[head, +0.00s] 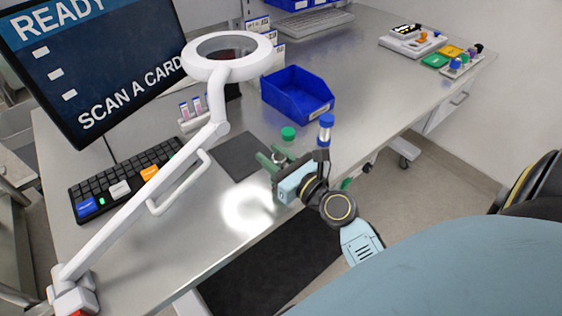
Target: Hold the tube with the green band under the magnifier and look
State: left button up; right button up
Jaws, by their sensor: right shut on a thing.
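The magnifier (190,62) is a white ring lens on a jointed white arm, above the table at the upper middle. My right gripper (276,158) is low over the front of the table, below and right of the magnifier ring. It is shut on a tube with a green top (288,132), seemingly the green-band tube. The jaws and gripper body hide most of this tube. A blue-capped tube (326,128) shows just right of it, its lower part hidden behind my gripper. My left gripper is not in view.
A blue bin (290,100) stands behind the gripper. A dark mat (238,155) lies left of it. A small rack with tubes (192,115), a keyboard (120,190) and a screen (95,65) are at left. A bright light spot (245,208) falls on the table front. More trays stand far right.

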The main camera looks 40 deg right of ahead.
jog(key=w+a, duration=0.1)
jog(key=w, duration=1.5)
jog(key=shift+a, duration=0.2)
dwell(0.8)
